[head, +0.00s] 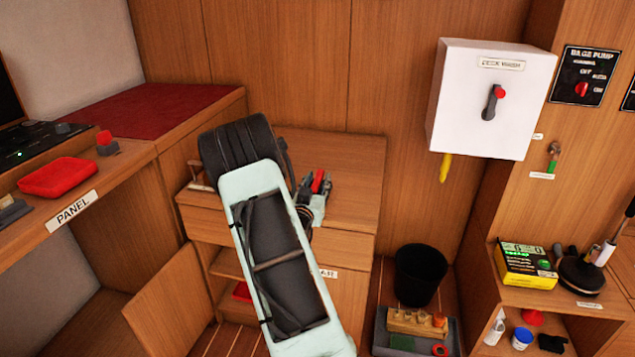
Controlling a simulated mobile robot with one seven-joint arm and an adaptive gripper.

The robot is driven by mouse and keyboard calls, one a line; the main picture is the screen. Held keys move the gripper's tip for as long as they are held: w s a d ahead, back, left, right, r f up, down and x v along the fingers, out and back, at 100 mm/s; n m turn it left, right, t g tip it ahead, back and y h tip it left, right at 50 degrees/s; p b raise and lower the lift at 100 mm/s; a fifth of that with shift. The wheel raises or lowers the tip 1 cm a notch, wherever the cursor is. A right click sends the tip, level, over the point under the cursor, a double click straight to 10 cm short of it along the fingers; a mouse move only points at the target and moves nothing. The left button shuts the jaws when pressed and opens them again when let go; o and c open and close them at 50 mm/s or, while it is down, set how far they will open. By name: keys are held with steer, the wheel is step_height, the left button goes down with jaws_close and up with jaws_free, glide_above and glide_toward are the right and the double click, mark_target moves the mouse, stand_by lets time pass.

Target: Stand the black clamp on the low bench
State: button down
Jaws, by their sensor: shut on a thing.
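My gripper (319,184) is at the far end of my pale green arm, above or on the top of the wooden cabinet in the middle. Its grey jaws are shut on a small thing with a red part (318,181). The jaws hide most of it, so I cannot tell whether it is the black clamp. No other thing is clearly the clamp. The bench is not named by any readable label; the low wooden cabinet top (351,165) beneath my gripper is bare at the right.
A white deck wash box (490,105) hangs on the right wall. A black bin (419,276) and a grey tray (385,345) are on the floor. A right-hand shelf (537,299) holds a yellow-black box (525,265). A cabinet door (165,300) hangs open at lower left.

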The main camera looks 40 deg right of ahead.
steer(key=c, duration=1.4)
jaws_free()
steer(key=shift+r, duration=0.15)
steer(key=p+v, duration=0.1)
steer(key=v, duration=1.1)
steer(key=shift+p, duration=0.35)
